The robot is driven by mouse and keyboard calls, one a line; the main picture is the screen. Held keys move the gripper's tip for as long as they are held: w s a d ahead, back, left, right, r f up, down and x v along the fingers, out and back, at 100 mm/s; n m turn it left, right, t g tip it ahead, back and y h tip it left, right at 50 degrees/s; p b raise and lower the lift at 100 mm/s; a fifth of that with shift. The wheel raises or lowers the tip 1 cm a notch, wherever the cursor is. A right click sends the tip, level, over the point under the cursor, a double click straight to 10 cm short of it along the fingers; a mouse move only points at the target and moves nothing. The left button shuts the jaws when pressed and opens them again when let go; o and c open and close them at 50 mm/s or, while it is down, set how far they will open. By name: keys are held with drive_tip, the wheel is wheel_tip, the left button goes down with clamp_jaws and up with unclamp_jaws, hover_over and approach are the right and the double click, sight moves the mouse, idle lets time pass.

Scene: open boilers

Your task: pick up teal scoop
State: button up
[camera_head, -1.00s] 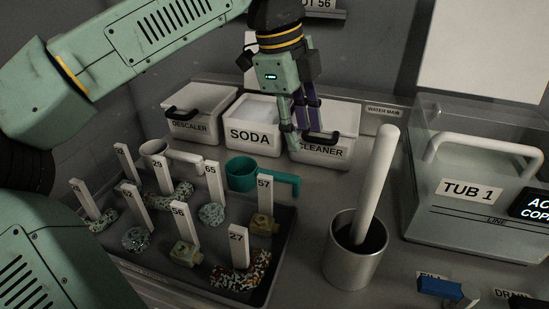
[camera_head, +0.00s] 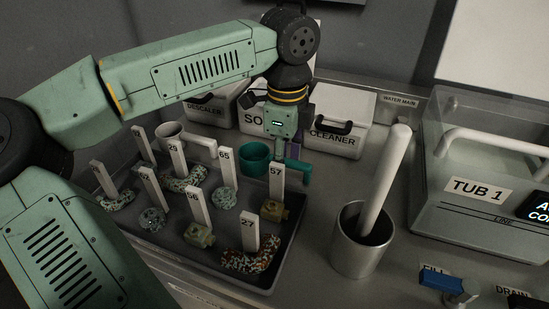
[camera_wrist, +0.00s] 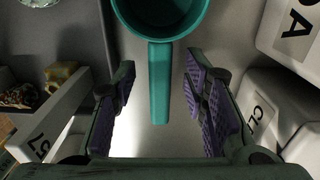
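The teal scoop (camera_head: 256,158) sits on the counter at the back right corner of the dark tray, its handle pointing right in the head view. In the wrist view the scoop's handle (camera_wrist: 160,85) runs straight down between my two open fingers, with its cup at the top edge. My gripper (camera_wrist: 158,100) has its purple-padded fingers apart, one on each side of the handle, with a gap on both sides. In the head view my gripper (camera_head: 281,152) points down over the handle; its fingertips are partly hidden against the scoop.
The SODA bin and CLEANER bin (camera_head: 345,140) stand close behind my gripper. The dark tray (camera_head: 285,250) holds numbered parts; tag 57 (camera_head: 276,182) stands near the scoop. A white cup-shaped scoop (camera_head: 170,133) is at left. A metal cylinder (camera_head: 362,250) with a white rod stands at right.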

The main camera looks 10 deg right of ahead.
drive_tip(key=shift+f, duration=0.4)
drive_tip(key=shift+c, duration=0.2)
clamp_jaws()
